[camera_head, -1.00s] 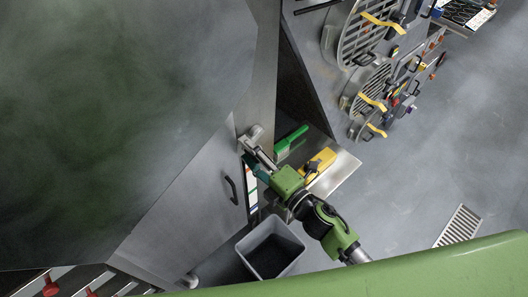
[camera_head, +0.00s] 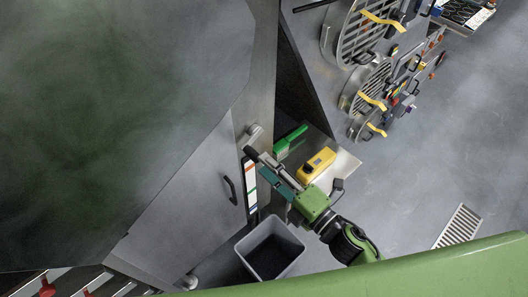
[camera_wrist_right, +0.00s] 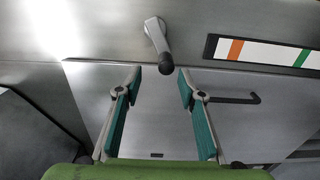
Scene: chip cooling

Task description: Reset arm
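My right gripper (camera_head: 256,163) shows in the head view, its arm coming in from the lower right. The wrist view shows its two teal-padded fingers (camera_wrist_right: 159,86) spread apart with nothing between them. A grey lever handle (camera_head: 253,133) with a dark end sticks out of the metal cabinet just beyond the fingertips. It also shows in the wrist view (camera_wrist_right: 157,42), ahead of the gap between the fingers and apart from them. My left gripper is not in view.
A grey open bin (camera_head: 243,249) stands below my right arm. A green-handled brush (camera_head: 290,139) and a yellow device (camera_head: 316,164) lie on a metal shelf beside the gripper. A black door handle (camera_head: 230,190) is to the left. Open floor (camera_head: 420,170) lies right.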

